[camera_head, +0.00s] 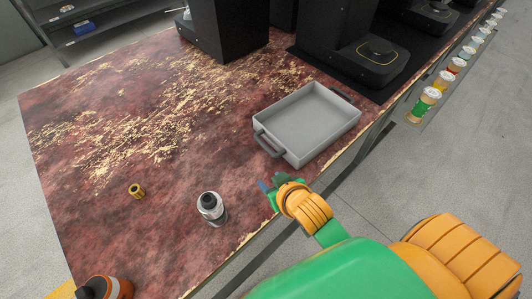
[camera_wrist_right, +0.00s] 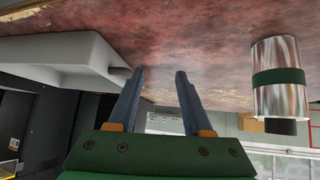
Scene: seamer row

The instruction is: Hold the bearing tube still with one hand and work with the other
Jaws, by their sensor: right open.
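The bearing tube (camera_head: 211,208) is a short silver cylinder with a dark top, standing upright on the mottled red table. In the right wrist view, which looks upside down, the tube (camera_wrist_right: 280,98) is shiny metal with a dark green band. A small brass-coloured ring (camera_head: 136,191) sits on the table to its left. My right gripper (camera_head: 264,186) is open, low over the table's front edge, to the right of the tube and apart from it. Its two fingers (camera_wrist_right: 158,76) have nothing between them. My left gripper's fingers do not show.
A grey tray (camera_head: 257,133) with handles stands behind my right gripper. Black machines (camera_head: 376,62) stand at the back. Several jars (camera_head: 423,104) line a rail at the right. The table's left part is clear. An orange and black part shows at the bottom left.

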